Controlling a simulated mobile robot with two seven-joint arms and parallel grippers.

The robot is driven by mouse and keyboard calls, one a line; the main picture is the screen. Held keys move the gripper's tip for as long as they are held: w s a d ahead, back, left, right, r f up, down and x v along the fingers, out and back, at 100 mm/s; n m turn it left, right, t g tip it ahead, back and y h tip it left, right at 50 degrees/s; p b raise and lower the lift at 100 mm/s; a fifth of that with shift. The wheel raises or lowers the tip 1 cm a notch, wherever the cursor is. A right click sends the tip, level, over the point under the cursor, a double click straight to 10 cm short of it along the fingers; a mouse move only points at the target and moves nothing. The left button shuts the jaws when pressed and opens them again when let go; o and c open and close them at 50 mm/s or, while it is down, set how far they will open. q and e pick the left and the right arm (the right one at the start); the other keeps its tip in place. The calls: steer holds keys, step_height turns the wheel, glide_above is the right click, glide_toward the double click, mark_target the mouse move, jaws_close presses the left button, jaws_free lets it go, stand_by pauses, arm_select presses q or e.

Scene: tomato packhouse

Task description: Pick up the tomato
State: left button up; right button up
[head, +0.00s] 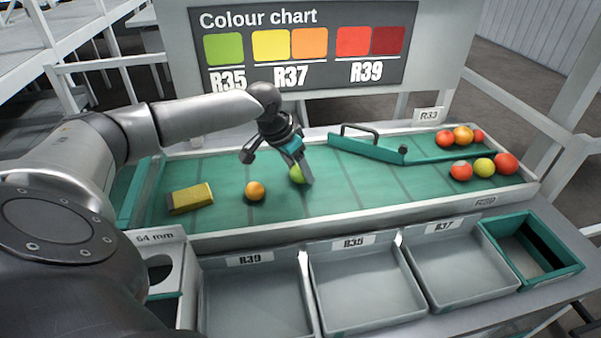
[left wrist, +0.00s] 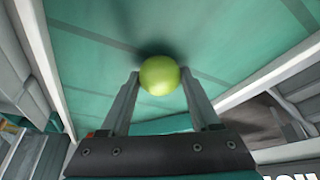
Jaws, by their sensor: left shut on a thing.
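A green tomato (head: 295,174) is at my left gripper (head: 302,172) over the green belt in the head view. In the left wrist view the green tomato (left wrist: 159,75) sits between the two fingertips of my left gripper (left wrist: 160,78), which is shut on it. A dark shadow lies on the belt beside the tomato; I cannot tell whether it touches the belt. An orange tomato (head: 255,190) lies on the belt to the left of the gripper. My right gripper is not in view.
A yellow block (head: 191,198) lies on the belt's left. A teal diverter (head: 370,152) and several tomatoes are at the right. Empty trays labelled R39 (head: 254,303), R35 (head: 366,290) and R37 (head: 460,265) stand in front. A teal-rimmed bin (head: 555,270) is far right.

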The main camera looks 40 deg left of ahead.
arm_select(q)
steer(key=shift+c, duration=0.8)
steer(key=shift+r, duration=0.1)
step_height(320, 180, up, 20)
steer(key=p, duration=0.4)
steer(key=shift+p, duration=0.35)
